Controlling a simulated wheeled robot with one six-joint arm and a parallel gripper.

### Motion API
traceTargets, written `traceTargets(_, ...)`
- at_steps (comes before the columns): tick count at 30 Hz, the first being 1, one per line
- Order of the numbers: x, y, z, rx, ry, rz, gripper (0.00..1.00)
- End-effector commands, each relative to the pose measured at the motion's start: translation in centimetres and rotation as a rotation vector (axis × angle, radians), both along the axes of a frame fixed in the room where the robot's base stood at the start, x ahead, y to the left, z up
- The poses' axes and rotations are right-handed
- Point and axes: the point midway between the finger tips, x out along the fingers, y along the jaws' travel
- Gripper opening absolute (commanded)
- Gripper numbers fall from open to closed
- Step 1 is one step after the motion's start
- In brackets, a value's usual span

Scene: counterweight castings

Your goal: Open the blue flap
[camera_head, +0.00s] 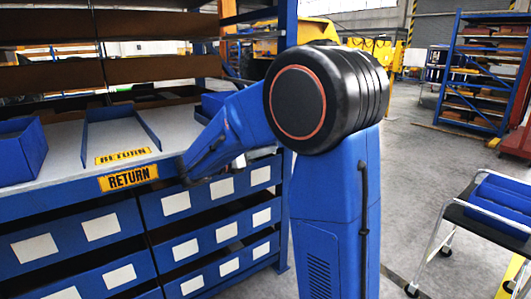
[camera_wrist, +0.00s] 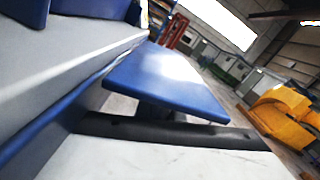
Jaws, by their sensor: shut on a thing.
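A flat blue panel, which I take for the blue flap (camera_wrist: 165,80), fills the middle of the wrist view, tilted, with light glaring on its top. My gripper shows as dark parts (camera_wrist: 172,122) against the near edge of this panel, shut on it; the fingertips are mostly hidden. In the head view my gripper (camera_head: 190,176) is at the front edge of the shelf bench, just right of the yellow RETURN label (camera_head: 128,177). I cannot pick out the flap there, as my arm covers much of that spot.
The grey bench top (camera_head: 70,150) holds blue trays, one a low open tray (camera_head: 122,112). Blue drawers with white labels (camera_head: 180,249) sit below. A cart with blue bins (camera_head: 500,205) stands at right. Grey floor between is clear.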

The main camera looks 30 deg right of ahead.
Motion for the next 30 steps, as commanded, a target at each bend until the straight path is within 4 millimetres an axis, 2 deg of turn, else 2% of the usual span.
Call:
traceTargets(5, 0.0, 0.0, 0.0, 0.000, -0.002, 0.001, 0.00)
traceTargets(6, 0.0, 0.0, 0.0, 0.000, -0.002, 0.001, 0.12)
traceTargets(8, 0.0, 0.0, 0.0, 0.000, -0.002, 0.001, 0.26)
traceTargets(20, 0.0, 0.5, 0.0, 0.000, -0.003, 0.001, 0.26)
traceTargets(25, 0.0, 2.4, 0.0, 0.000, -0.003, 0.004, 0.26)
traceTargets(30, -0.1, 5.2, 0.1, 0.000, -0.004, 0.004, 0.26)
